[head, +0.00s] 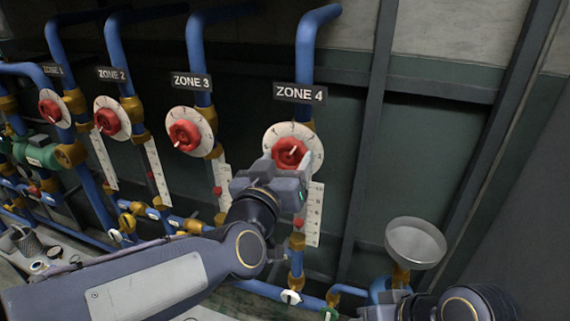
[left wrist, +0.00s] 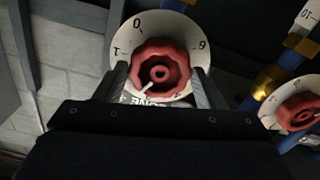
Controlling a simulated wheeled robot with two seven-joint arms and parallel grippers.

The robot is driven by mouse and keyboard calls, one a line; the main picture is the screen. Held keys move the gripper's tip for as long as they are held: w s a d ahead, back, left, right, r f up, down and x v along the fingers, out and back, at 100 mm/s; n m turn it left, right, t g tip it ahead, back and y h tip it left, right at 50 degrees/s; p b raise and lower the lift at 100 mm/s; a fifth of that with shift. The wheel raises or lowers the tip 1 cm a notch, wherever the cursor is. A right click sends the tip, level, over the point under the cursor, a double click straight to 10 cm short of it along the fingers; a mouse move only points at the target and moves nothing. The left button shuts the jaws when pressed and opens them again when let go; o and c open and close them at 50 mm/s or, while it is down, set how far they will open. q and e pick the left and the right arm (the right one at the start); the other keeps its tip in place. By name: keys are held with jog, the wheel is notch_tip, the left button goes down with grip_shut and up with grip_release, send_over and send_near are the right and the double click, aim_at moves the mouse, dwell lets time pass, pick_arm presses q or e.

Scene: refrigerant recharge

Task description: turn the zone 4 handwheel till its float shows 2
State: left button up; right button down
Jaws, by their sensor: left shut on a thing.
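The zone 4 handwheel (head: 290,152) is a red knob with a white pointer mark on a round white dial (head: 272,137), under the ZONE 4 sign (head: 300,92). My left gripper (head: 287,168) is shut on it. In the left wrist view the fingers of my gripper (left wrist: 160,75) lie on either side of the red handwheel (left wrist: 160,62). The zone 4 scale (head: 314,220) hangs below, with a red float (head: 299,222) in the lower half; its exact reading is too small to tell. Part of my right arm shows at the lower right; its fingers cannot be made out.
Similar red handwheels for zone 3 (head: 185,136), zone 2 (head: 108,122) and zone 1 (head: 50,110) stand to the left on blue pipes. A grey funnel (head: 415,243) stands at the right. A dark post (head: 375,130) rises right of zone 4.

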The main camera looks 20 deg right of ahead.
pick_arm(q)
jog(key=shift+n+b, duration=0.35)
jog(key=shift+n, duration=0.25)
jog(key=shift+f, duration=0.15)
jog(key=o, duration=1)
jog(key=shift+c, duration=0.2)
jog(key=shift+s, duration=0.1)
jog(key=p+v, duration=0.1)
jog(key=v, duration=0.6)
jog(key=shift+p, duration=0.35)
